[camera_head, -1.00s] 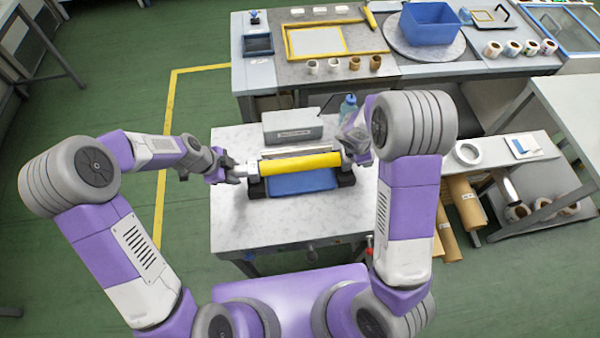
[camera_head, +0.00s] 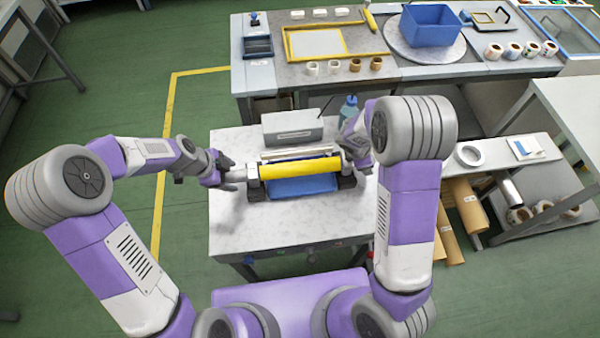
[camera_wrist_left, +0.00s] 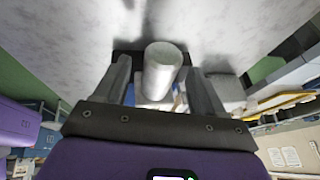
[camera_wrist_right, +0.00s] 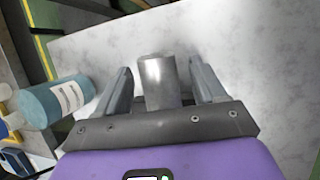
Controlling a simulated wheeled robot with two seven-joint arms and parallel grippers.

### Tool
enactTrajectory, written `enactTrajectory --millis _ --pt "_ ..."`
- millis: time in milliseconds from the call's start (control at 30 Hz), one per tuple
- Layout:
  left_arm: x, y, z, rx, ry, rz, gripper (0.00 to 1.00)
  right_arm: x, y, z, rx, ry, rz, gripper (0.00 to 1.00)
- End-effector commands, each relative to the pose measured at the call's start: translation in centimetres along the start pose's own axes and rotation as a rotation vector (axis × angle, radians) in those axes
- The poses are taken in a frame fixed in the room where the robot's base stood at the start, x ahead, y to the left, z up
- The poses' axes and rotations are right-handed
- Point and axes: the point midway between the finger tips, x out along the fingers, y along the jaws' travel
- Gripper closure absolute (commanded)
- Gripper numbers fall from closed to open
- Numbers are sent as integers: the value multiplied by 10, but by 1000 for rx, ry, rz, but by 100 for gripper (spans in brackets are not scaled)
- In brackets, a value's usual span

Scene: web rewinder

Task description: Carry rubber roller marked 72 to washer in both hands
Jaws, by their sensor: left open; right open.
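A yellow roller (camera_head: 300,167) with bare metal shaft ends lies across black end supports over a blue tray (camera_head: 303,187) on the marble-topped table. No number is readable on it. My left gripper (camera_head: 232,174) is open at the roller's left end. In the left wrist view the pale shaft end (camera_wrist_left: 163,68) sits between the spread fingers (camera_wrist_left: 165,85), with gaps visible. My right gripper (camera_wrist_right: 160,85) is open at the right end, its fingers on either side of the metal shaft end (camera_wrist_right: 158,82) with gaps. In the head view its fingers are largely hidden. I cannot identify a washer.
A grey box (camera_head: 291,126) with an unreadable label stands behind the roller. A blue bottle (camera_head: 348,108) stands at the back right, near my right wrist. The table's front (camera_head: 270,228) is clear. A long bench behind holds a blue bin (camera_head: 431,25).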

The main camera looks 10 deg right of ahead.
Motion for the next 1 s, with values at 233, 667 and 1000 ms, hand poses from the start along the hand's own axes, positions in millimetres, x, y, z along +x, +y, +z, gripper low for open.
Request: enactTrajectory --millis 233,667,1000 --pt "-56 -1 1 -1 -2 -6 30 0 0 0 0 0 0 30" --pt "-101 0 0 -1 -1 0 30 -6 1 0 0 1 2 30" --pt "-101 0 0 -1 0 0 30 -72 1 0 1 3 6 30"
